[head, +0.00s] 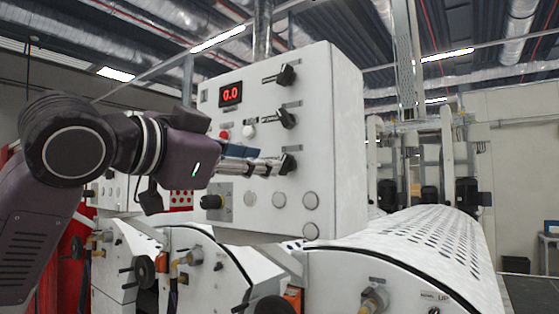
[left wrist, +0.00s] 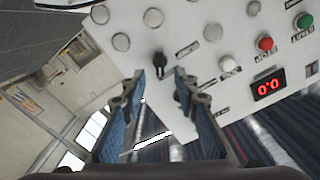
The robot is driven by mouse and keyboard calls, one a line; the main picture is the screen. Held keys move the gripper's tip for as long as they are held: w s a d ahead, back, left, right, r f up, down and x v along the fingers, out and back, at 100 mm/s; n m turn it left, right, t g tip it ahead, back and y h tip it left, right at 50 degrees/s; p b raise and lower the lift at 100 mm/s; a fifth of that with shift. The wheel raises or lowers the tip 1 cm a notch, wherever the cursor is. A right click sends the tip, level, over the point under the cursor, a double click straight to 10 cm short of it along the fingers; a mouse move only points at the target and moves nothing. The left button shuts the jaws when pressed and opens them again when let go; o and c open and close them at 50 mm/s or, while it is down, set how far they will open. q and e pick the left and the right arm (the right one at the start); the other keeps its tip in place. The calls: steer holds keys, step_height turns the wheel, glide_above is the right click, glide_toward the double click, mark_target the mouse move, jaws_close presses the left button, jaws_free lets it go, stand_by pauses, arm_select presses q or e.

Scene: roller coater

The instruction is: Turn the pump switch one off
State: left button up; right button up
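A white control panel (head: 335,130) carries several black rotary switches: an upper one (head: 287,75), a middle one (head: 286,118) and a lowest one (head: 289,164). Their labels are too small to read, so I cannot tell which is pump switch one. My left gripper (head: 272,166) reaches from the left to the lowest switch. In the left wrist view, one black switch (left wrist: 159,62) shows just beyond the gap between the two blue-padded fingers of the left gripper (left wrist: 157,77). The fingers are apart, with nothing clamped between them. The right gripper is not in view.
A red display (head: 230,94) reads 0.0. A red button (head: 223,134) and a white button (head: 249,132) sit below it. Several round pale buttons (head: 279,200) lie below the gripper. A perforated roller cover (head: 420,245) stands at lower right.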

mark_target(285, 165)
arm_select(q)
steer(key=p+x, duration=0.2)
steer(key=x, duration=0.4)
steer(key=shift+w+d, duration=0.2)
steer(key=shift+w, duration=0.05)
jaws_close()
